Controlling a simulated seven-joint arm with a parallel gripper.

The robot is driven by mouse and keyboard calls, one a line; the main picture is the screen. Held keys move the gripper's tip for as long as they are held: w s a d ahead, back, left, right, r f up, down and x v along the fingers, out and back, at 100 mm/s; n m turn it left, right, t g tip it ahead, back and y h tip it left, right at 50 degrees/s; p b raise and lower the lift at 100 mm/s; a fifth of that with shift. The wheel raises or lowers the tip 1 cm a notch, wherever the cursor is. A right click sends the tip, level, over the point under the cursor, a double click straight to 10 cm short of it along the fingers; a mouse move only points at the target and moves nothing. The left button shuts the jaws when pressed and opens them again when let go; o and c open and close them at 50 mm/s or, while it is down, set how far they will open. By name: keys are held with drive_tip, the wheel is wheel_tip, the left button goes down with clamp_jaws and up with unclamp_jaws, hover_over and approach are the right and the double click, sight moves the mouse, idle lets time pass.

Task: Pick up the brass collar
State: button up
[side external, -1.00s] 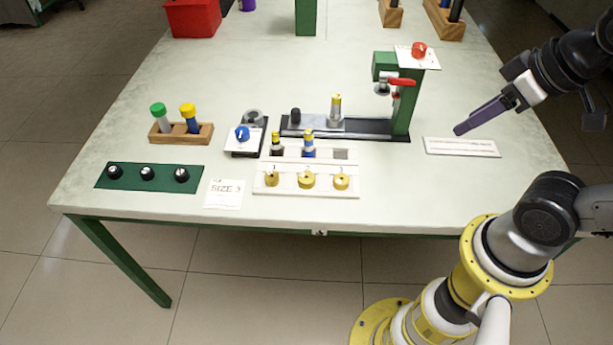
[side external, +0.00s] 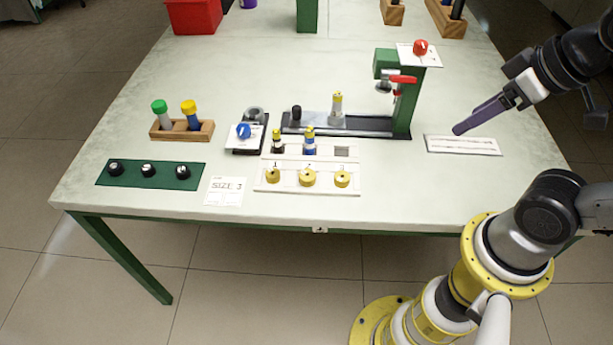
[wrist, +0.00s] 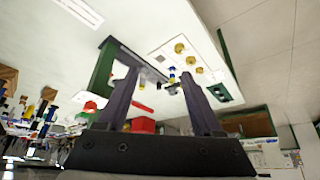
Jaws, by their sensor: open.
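Three brass collars sit in a row on a white rack near the table's front edge: the left collar (side external: 273,175), the middle collar (side external: 307,178) and the right collar (side external: 342,179). The marks above them are too small to read surely. In the wrist view the collars appear as gold rounds, such as the middle one (wrist: 188,59), beyond the fingertips. My gripper (side external: 459,129), with dark purple fingers, is at the right side, above a white strip and well apart from the collars. In the wrist view it is open (wrist: 160,82), with nothing between the fingers.
A card reading SIZE 3 (side external: 227,191) lies left of the white rack (side external: 288,188). A wooden holder (side external: 168,132) and a green knob panel (side external: 130,175) are at left.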

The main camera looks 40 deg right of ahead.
drive_tip(key=shift+o, duration=0.8)
